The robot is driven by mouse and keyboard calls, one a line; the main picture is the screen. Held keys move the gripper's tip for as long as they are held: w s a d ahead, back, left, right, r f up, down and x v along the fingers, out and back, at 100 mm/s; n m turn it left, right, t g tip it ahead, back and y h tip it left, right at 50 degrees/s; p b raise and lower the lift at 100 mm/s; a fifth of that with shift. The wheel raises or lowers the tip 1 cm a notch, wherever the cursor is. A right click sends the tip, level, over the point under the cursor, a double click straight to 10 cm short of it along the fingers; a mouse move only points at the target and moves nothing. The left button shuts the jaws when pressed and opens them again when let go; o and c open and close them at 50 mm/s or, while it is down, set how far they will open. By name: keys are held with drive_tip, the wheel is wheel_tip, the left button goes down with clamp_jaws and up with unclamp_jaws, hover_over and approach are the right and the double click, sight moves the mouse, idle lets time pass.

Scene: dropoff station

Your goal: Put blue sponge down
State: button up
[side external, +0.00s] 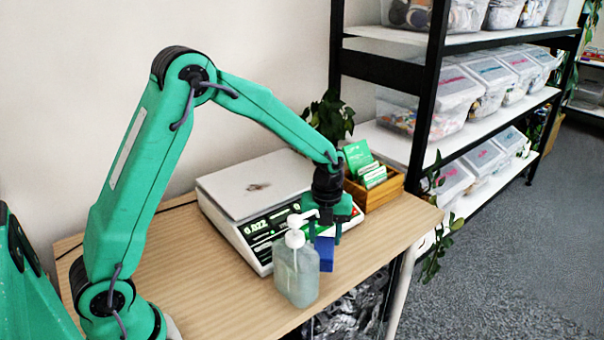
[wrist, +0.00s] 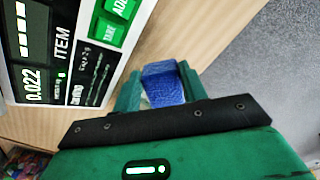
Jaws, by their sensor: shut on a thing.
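The blue sponge (side external: 325,252) is a small blue block, partly hidden by the bottle in the side view. In the wrist view the sponge (wrist: 163,84) sits between the two green fingers. My gripper (side external: 326,232) is shut on it, near the front edge of the table, in front of the scale. In the wrist view my gripper (wrist: 160,88) has a finger on each side of the sponge. The gripper points down in the side view. I cannot tell whether the sponge's bottom touches the wooden table (side external: 215,290).
A pump bottle (side external: 297,272) stands close to the sponge in the side view. A digital scale (side external: 245,190) with a lit display is behind it. A wooden box of cards (side external: 375,185) is at the back right. Bare tabletop lies left of the bottle. Shelves (side external: 490,38) stand beyond.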

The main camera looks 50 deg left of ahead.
sight(324, 246)
drive_tip(key=shift+f, duration=1.95)
drive_tip(key=shift+f, duration=0.15)
drive_tip(key=o, duration=0.9)
wheel_tip(324, 246, up, 12)
drive_tip(key=shift+r, duration=0.15)
drive_tip(key=shift+r, duration=0.1)
